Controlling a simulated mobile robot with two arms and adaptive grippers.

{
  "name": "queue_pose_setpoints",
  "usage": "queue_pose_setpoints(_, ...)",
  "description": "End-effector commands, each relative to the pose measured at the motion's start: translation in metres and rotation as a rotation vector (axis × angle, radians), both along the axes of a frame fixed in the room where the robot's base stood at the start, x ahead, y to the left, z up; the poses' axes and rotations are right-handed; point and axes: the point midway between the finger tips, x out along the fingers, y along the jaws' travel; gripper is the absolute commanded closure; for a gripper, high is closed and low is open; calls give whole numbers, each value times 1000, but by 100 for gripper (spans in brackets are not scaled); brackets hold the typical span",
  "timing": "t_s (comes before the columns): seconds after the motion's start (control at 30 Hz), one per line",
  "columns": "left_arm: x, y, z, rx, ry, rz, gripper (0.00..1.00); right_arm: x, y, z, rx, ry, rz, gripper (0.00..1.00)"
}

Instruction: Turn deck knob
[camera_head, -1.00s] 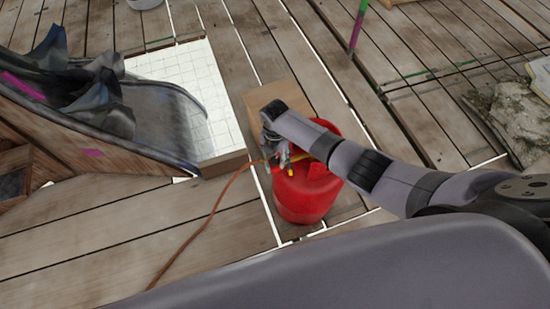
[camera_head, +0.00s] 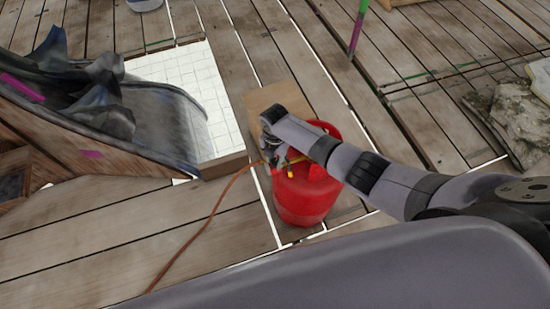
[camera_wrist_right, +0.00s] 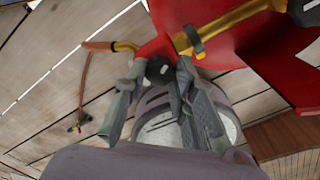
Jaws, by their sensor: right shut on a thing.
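A red gas cylinder (camera_head: 308,205) stands upright on the deck below my right arm. My right gripper (camera_head: 277,158) is at its top, partly hidden by my own wrist. In the right wrist view, the gripper (camera_wrist_right: 160,76) is shut on the knob (camera_wrist_right: 157,68), a small dark and red part beside the cylinder's yellow brass valve fitting (camera_wrist_right: 228,24). The knob is mostly covered by the fingers. The cylinder's red body also shows in the right wrist view (camera_wrist_right: 190,12). My left gripper is not in view.
An orange hose (camera_head: 205,222) runs from the valve across the planks. A wooden board (camera_head: 268,98) lies behind the cylinder. A white gridded panel (camera_head: 205,75) and a dark curved structure (camera_head: 150,110) are at left. A rock (camera_head: 510,120) lies at right. Front-left planks are mostly clear.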

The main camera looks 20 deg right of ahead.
Motion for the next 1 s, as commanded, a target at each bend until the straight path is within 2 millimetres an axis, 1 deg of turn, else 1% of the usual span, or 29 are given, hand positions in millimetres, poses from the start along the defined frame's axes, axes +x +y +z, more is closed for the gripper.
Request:
queue_pose_setpoints(0.03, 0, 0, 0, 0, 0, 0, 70, 0, 0, 0, 0, 0, 0, 94)
queue_pose_setpoints(0.13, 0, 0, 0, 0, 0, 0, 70, 0, 0, 0, 0, 0, 0, 100)
queue_pose_setpoints(0.37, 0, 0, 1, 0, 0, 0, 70, 0, 0, 0, 0, 0, -11, 100)
queue_pose_setpoints(0.57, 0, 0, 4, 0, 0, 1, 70, 0, 0, 1, 0, 1, -78, 100)
queue_pose_setpoints(0.77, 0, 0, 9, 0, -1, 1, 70, 0, 1, 1, 1, 1, -219, 100)
queue_pose_setpoints(1.0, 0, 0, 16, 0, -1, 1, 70, 0, 1, 1, 1, 1, -442, 100)
